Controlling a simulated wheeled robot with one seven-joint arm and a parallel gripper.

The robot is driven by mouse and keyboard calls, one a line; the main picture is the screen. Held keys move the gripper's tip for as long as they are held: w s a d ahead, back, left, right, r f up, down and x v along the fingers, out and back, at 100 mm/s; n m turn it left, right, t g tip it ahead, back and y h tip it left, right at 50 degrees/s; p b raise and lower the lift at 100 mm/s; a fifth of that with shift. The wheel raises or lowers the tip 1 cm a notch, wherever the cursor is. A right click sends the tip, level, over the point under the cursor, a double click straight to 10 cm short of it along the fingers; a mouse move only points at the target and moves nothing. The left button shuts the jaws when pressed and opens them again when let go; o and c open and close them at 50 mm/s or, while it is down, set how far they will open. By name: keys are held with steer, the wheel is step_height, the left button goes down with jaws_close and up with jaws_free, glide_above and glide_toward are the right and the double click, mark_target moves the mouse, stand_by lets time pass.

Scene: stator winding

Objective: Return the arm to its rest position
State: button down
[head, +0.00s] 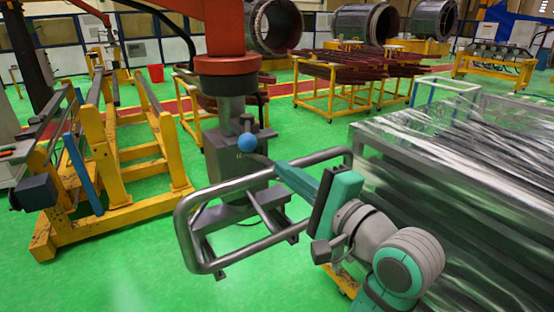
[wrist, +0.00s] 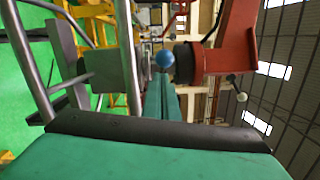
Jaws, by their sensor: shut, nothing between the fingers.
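My arm comes in from the lower right of the head view, and its teal gripper (head: 282,168) points left across the steel tube handle frame (head: 182,228). The gripper is shut with nothing held. A blue ball knob (head: 247,142) on the grey column unit of the red machine (head: 225,65) shows to the left of the fingertips, a little higher in the picture. In the wrist view, the shut fingers (wrist: 162,95) point toward the blue ball (wrist: 165,59). I cannot tell the exact gap, but the ball is not held.
A yellow stand (head: 105,165) is at the left. A plastic-wrapped stack of dark bars (head: 470,170) stands close beside my arm at the right. Yellow carts (head: 335,95) with dark red bars stand behind. Green floor (head: 130,265) is open at the front left.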

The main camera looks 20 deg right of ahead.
steer(key=s+a+f+h, duration=0.2)
steer(key=f, duration=1)
steer(key=s+a+f+n+h, duration=0.1)
steer(key=s+f+h, duration=0.2)
steer(key=f, duration=0.9)
steer(key=s+a+f+h, duration=0.2)
steer(key=f, duration=1)
steer(key=s+a+f+n+g+h, duration=0.1)
steer(key=s+a+f+n, duration=0.1)
steer(key=s+f+n, duration=0.3)
steer(key=s+a+f+n+h, duration=0.1)
steer(key=s+a+f, duration=0.1)
steer(key=s+f, duration=0.35)
steer(key=s+a+n+y, duration=0.1)
steer(key=s+a+n, duration=0.2)
steer(key=s, duration=0.6)
steer(key=s+a+r+n+y, duration=0.1)
steer(key=s+a+n, duration=0.1)
steer(key=s+n, duration=0.3)
steer(key=s, duration=0.4)
steer(key=shift+a+n+g, duration=0.3)
steer(key=shift+a+g, duration=0.1)
